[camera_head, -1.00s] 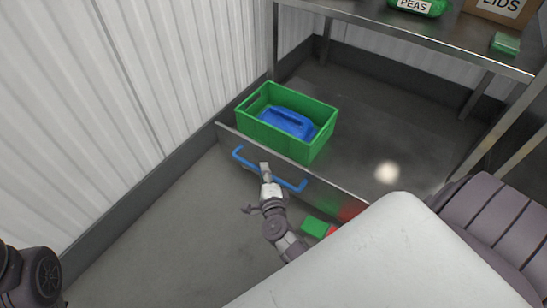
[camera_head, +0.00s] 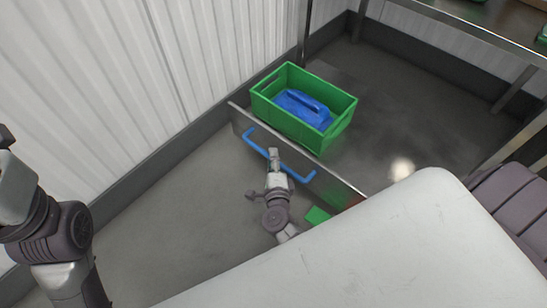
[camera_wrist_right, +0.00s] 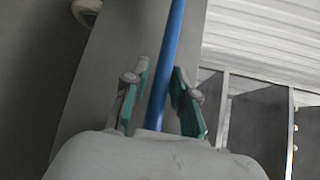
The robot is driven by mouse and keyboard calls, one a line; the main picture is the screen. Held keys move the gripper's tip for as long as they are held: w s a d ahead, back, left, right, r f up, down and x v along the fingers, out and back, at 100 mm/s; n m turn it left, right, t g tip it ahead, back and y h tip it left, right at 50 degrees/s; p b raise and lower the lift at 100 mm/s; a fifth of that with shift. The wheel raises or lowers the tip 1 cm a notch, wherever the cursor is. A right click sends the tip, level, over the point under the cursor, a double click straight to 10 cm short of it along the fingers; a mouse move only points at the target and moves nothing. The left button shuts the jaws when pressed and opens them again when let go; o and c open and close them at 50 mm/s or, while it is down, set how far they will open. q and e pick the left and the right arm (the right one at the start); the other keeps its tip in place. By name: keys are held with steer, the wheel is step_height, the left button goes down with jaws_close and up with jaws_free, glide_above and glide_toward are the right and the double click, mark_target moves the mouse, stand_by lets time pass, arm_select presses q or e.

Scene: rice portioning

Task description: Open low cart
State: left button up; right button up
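The low cart is a grey metal tray with a front panel (camera_head: 335,188) and a blue bar handle (camera_head: 255,145). It stands out from under a metal table. My right gripper (camera_head: 273,155) is at the middle of the handle. In the right wrist view, the handle (camera_wrist_right: 172,45) passes between the green-padded fingers of my right gripper (camera_wrist_right: 160,85), which are tilted in and look closed around it, though a narrow gap shows on one side. My left arm is at the left edge; its gripper fingers are not visible.
A green crate (camera_head: 335,132) with a blue caddy (camera_head: 305,108) stands on the cart behind the panel. A corrugated wall (camera_head: 150,70) runs along the left. A green object (camera_head: 317,215) lies low beside the panel. The floor (camera_head: 175,205) left of the handle is clear.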

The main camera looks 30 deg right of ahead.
steer(key=shift+o, duration=0.5)
